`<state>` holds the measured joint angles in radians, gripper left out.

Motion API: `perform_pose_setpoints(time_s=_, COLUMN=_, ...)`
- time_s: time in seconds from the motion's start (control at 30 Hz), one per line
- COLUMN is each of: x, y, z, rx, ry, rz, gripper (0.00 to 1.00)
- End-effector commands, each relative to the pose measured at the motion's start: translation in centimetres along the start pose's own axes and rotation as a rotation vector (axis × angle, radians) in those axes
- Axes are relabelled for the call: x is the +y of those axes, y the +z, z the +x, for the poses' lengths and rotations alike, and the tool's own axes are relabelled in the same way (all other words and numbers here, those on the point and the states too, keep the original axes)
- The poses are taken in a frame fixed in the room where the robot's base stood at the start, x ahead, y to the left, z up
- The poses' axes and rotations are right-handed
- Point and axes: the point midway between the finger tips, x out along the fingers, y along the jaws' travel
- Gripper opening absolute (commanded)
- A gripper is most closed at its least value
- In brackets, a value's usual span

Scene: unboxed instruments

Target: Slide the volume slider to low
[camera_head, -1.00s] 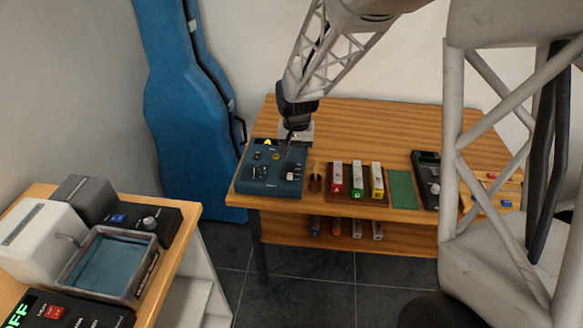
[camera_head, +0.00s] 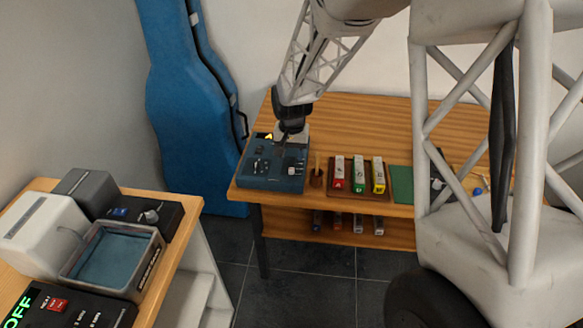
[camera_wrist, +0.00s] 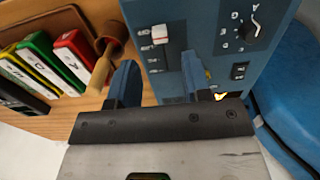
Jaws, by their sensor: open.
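The blue instrument box (camera_head: 262,184) sits at the left front corner of the wooden table. Its volume slider has a pale cap (camera_wrist: 160,35) with a reddish edge, in a slot beside printed scale marks; the cap also shows in the head view (camera_head: 291,170). In the wrist view the cap is at the far end of the visible slot, toward the top of the picture. My gripper (camera_wrist: 157,60) is open, with one blue finger on each side of the slider's line. The cap lies beyond the fingertips and looks untouched. The scale is partly too small to read.
A lettered rotary knob (camera_wrist: 252,28) and a black switch (camera_wrist: 238,71) are right of the slider in the wrist view. A wooden pestle in a brown mortar (camera_wrist: 103,48) and coloured boxes (camera_head: 358,174) stand beside the box. A blue instrument case (camera_head: 190,110) stands behind left.

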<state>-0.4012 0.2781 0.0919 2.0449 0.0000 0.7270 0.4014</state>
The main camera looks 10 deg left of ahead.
Motion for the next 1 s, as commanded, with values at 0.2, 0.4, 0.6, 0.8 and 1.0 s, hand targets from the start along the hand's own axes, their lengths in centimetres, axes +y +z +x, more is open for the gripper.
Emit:
perform_pose_setpoints(time_s=0.2, x=0.0, y=0.1, z=2.5, rx=-0.002, ry=0.001, rz=0.0, gripper=0.45)
perform_pose_setpoints(time_s=0.4, x=0.0, y=0.0, z=4.6, rx=-0.001, ry=0.0, rz=0.0, gripper=0.45)
perform_pose_setpoints(time_s=0.6, x=0.0, y=0.0, z=5.8, rx=-0.001, ry=0.0, rz=0.0, gripper=0.45)
perform_pose_setpoints(time_s=0.8, x=0.0, y=0.0, z=6.1, rx=0.001, ry=0.0, rz=0.0, gripper=0.45)
perform_pose_setpoints(time_s=1.0, x=0.0, y=0.0, z=6.1, rx=0.001, ry=0.0, rz=0.0, gripper=0.43)
